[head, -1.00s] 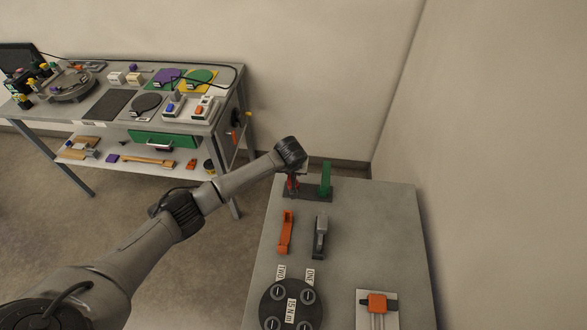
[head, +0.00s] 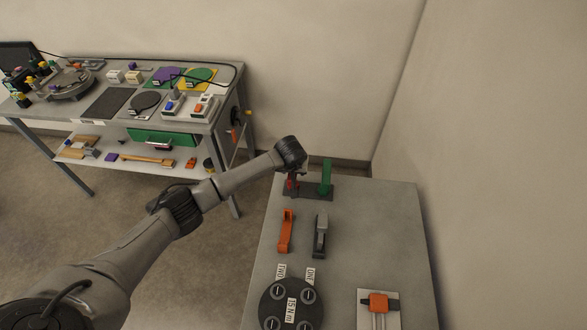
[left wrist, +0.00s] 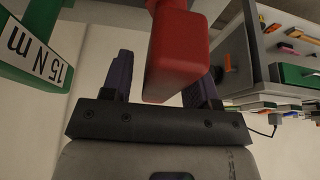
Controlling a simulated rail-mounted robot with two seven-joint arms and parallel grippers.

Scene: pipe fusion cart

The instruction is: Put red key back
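The red key (head: 291,185) is at the left end of a dark rack (head: 310,193) at the far edge of the near table, beside a green key (head: 326,178). My left gripper (head: 295,178) is at the red key. In the left wrist view the red key (left wrist: 178,55) lies between the two dark fingers of my left gripper (left wrist: 162,88), with a visible gap beside the left finger. The fingers look apart. The green piece with a "15 N m" label (left wrist: 38,50) is at the left there. The red key's lower end is hidden in the head view. My right gripper is not in view.
An orange clamp-like tool (head: 286,231) and a grey one (head: 320,235) lie on the near table (head: 380,225). A dark round plate (head: 270,300) and a white block with an orange part (head: 378,302) are nearer. A cluttered workbench (head: 225,95) stands at the back left.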

